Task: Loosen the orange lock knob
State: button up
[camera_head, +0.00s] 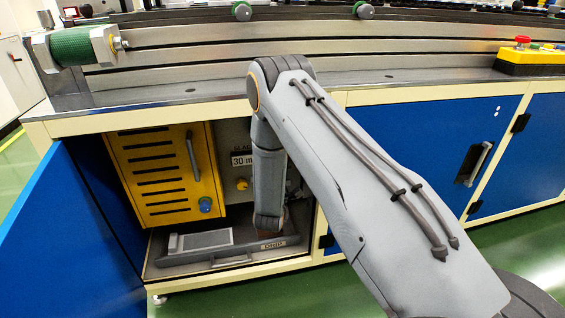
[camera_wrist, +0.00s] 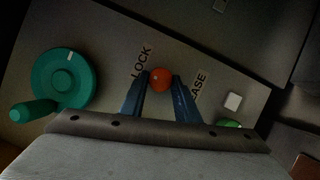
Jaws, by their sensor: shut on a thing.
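The orange lock knob (camera_wrist: 160,79) is a small round knob on a grey panel in the wrist view. It sits between a LOCK label on its left and a partly covered label ending in "ASE" on its right. My gripper (camera_wrist: 161,88) has its two blue fingers on either side of the knob and is shut on it. In the head view my arm reaches into the open cabinet under the bench. The knob and the fingers are hidden there behind the arm.
A green handwheel (camera_wrist: 63,78) with a crank grip is left of the knob. A white square (camera_wrist: 233,101) and a green part (camera_wrist: 229,124) are to the right. The yellow louvred door (camera_head: 165,175) stands left of my arm, above a drip tray (camera_head: 270,254). The blue cabinet door (camera_head: 65,240) is open.

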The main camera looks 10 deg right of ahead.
jog(key=shift+w+a+r, duration=0.1)
jog(key=o, duration=1.1)
jog(key=shift+c, duration=0.2)
jog(key=p+v, duration=0.1)
jog(key=v, duration=0.6)
jog(key=shift+s, duration=0.4)
jog(key=shift+a, duration=0.1)
